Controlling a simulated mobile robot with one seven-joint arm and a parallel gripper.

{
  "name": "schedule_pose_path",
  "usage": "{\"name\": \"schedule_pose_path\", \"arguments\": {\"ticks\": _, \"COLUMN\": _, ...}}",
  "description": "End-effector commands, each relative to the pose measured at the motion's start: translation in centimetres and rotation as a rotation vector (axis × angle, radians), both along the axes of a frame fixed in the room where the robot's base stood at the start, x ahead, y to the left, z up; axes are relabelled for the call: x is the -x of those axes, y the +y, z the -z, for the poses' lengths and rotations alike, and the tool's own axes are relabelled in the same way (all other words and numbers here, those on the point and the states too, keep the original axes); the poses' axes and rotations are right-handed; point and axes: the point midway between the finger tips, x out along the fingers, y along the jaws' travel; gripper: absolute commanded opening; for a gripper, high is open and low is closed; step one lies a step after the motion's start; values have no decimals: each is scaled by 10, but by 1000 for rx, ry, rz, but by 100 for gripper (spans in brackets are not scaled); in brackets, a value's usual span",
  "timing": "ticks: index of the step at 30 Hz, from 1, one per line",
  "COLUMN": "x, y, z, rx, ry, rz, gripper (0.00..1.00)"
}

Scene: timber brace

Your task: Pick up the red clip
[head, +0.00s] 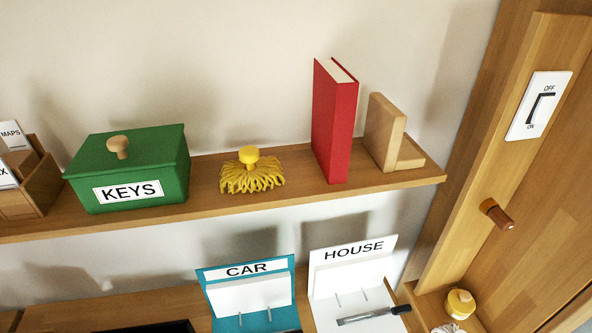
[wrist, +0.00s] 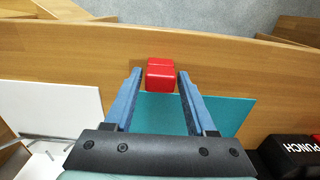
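The red clip (wrist: 161,75) is a small red block in the wrist view. It lies on the wooden surface at the edge of a teal sheet. My gripper (wrist: 160,72) is open, with one blue finger on each side of the clip. A narrow gap shows between the clip and each finger, and I cannot tell the height of the fingers above the surface. The clip and my gripper do not show in the head view.
A white panel (wrist: 50,108) lies left of my gripper and a black punch (wrist: 292,155) stands at the right. In the head view, a shelf holds a green KEYS box (head: 130,165), a yellow brush (head: 250,172) and a red book (head: 333,120). CAR (head: 246,290) and HOUSE (head: 352,270) holders stand below.

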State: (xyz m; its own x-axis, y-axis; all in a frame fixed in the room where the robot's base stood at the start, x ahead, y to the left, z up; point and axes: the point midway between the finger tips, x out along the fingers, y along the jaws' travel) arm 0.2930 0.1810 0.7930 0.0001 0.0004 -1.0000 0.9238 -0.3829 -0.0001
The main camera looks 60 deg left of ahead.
Motion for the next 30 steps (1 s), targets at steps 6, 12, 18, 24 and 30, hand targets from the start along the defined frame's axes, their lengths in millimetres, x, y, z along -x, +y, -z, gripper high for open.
{"name": "schedule_pose_path", "arguments": {"ticks": 6, "x": 0, "y": 0, "z": 0, "rx": 0, "ry": 0, "rz": 0, "gripper": 14}}
{"name": "schedule_pose_path", "arguments": {"ticks": 12, "x": 0, "y": 0, "z": 0, "rx": 0, "ry": 0, "rz": 0, "gripper": 0}}
{"name": "schedule_pose_path", "arguments": {"ticks": 18, "x": 0, "y": 0, "z": -3, "rx": 0, "ry": 0, "rz": 0, "gripper": 0}}
{"name": "schedule_pose_path", "arguments": {"ticks": 24, "x": 0, "y": 0, "z": -28, "rx": -2, "ry": -2, "rz": 0, "gripper": 0}}
{"name": "schedule_pose_path", "arguments": {"ticks": 30, "x": -1, "y": 1, "z": -67, "rx": -2, "ry": -3, "rz": -1, "gripper": 0}}
